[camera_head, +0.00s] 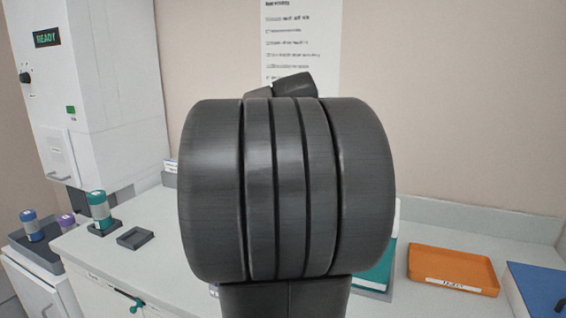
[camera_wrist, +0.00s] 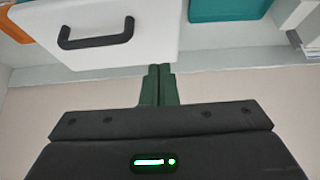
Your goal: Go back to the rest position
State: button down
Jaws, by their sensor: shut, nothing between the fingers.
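My gripper (camera_wrist: 158,68) shows in the wrist view with its two dark green fingers together and nothing between them. Its dark body, with a green light, fills the lower part of that view. The wrist view appears upside down, with a white box front with a black handle (camera_wrist: 96,33) at the upper left, apart from the fingertips. In the head view my own dark arm fills the middle and hides the gripper and much of the counter behind it.
The pale counter (camera_head: 455,237) runs along the wall. A teal-capped tube (camera_head: 99,210) stands at left beside an empty dark holder (camera_head: 135,238). A white machine reading READY (camera_head: 100,90) rises behind them.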

notch_tip(320, 180, down, 8)
jog(key=b, duration=0.6)
jog(key=shift+r+p, duration=0.3)
jog(key=shift+r, duration=0.1)
jog(key=w+d+r+p, duration=0.2)
jog(key=w+r+p, duration=0.4)
jog(key=r+p, duration=0.2)
jog(key=shift+w+d+r, duration=0.2)
jog(key=shift+w+d, duration=0.15)
jog(key=shift+d, duration=0.05)
jog(key=shift+r, duration=0.1)
